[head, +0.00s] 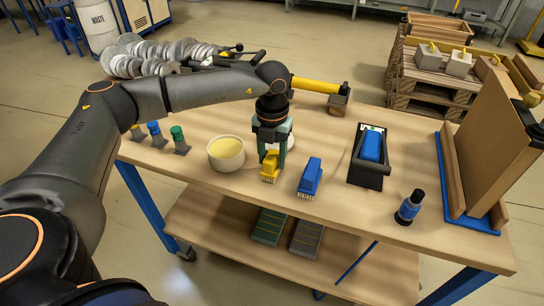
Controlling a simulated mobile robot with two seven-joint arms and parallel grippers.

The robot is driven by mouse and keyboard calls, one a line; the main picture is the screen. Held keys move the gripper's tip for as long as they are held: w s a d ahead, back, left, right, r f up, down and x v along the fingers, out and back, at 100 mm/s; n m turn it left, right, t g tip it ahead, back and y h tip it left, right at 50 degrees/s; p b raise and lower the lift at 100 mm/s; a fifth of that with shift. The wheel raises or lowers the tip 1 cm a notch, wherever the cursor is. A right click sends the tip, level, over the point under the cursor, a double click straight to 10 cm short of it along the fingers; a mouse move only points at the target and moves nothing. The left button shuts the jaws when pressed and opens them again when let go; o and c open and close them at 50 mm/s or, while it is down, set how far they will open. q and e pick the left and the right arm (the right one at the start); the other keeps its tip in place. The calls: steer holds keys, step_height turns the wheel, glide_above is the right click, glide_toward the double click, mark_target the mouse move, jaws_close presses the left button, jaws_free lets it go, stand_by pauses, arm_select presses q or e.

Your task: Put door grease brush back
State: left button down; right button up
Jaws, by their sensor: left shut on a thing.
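My left gripper (271,146) points down over the middle of the workbench (325,219), shut on a yellow brush (270,167). The brush hangs upright under the jaws, its pale bristles pointing down. I cannot tell whether the bristles touch the bench top. A similar blue brush (310,178) stands on the bench just to its right. A round cream bowl (226,154) with pale yellow contents, perhaps grease, stands close to its left. No label shows which brush is the door grease brush. My right gripper is not in view.
A black tray (371,181) with a blue item, a blue bottle (409,207) and an upright wooden panel (500,140) stand to the right. Small holders with yellow, blue and green tops (178,137) stand left. A yellow-handled hammer (316,86) and metal discs (150,57) are behind.

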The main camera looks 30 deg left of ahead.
mark_target(272, 154)
arm_select(q)
steer(key=shift+f, duration=0.25)
steer(key=shift+f, duration=0.15)
steer(key=shift+c, duration=1.7)
jaws_free()
step_height(272, 154, up, 13)
steer(key=shift+f, duration=0.2)
